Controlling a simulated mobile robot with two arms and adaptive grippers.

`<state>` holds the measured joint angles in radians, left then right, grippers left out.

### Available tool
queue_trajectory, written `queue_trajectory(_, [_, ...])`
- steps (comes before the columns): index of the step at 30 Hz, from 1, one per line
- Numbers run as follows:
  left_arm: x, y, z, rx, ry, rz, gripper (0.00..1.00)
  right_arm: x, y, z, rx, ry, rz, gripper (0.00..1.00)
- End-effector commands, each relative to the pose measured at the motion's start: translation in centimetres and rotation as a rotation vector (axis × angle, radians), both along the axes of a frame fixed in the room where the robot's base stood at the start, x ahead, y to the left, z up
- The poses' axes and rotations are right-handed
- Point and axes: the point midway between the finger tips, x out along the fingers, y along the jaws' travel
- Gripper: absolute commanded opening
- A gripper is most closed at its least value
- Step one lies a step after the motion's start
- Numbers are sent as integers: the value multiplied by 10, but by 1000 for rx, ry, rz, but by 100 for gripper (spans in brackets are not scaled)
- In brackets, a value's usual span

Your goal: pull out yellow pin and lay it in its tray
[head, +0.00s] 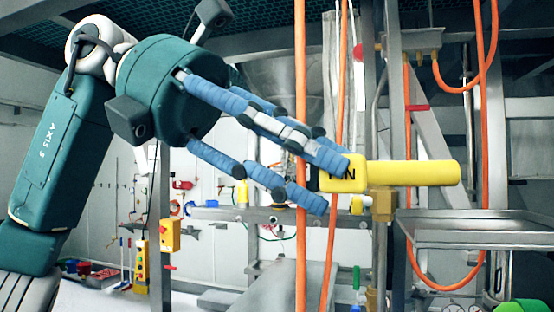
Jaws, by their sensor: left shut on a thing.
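The yellow pin (415,173) is a thick yellow cylinder with a blockier, dark-lettered end. It lies level near the middle right of the head view. My left gripper (329,186) comes in from the left with its blue fingers closed on the lettered end, upper fingers over it and a lower finger beneath. A brass-coloured block (382,203) on the frame is just below the pin; I cannot tell whether the pin still sits in anything there. A shallow metal tray (470,238) is at the right, lower than the pin, with no pin in it. My right gripper is not in view.
Orange hoses (301,100) hang vertically close to my left fingers. Another orange hose (486,120) runs beside the tray. Metal frame posts (394,90) stand behind the pin. Yellow control boxes (170,235) hang at the left.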

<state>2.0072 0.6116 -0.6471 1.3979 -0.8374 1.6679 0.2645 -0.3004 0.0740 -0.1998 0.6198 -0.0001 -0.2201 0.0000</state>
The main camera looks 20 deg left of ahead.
Motion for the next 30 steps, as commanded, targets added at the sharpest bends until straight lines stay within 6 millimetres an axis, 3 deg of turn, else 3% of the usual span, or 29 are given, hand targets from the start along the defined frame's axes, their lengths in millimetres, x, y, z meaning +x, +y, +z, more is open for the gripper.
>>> queue_trajectory(20, [-1,-66,-4,0,-3,-1,0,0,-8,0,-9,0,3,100])
queue_trajectory(30, [-1,-66,-20,1,0,-2,0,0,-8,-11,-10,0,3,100])
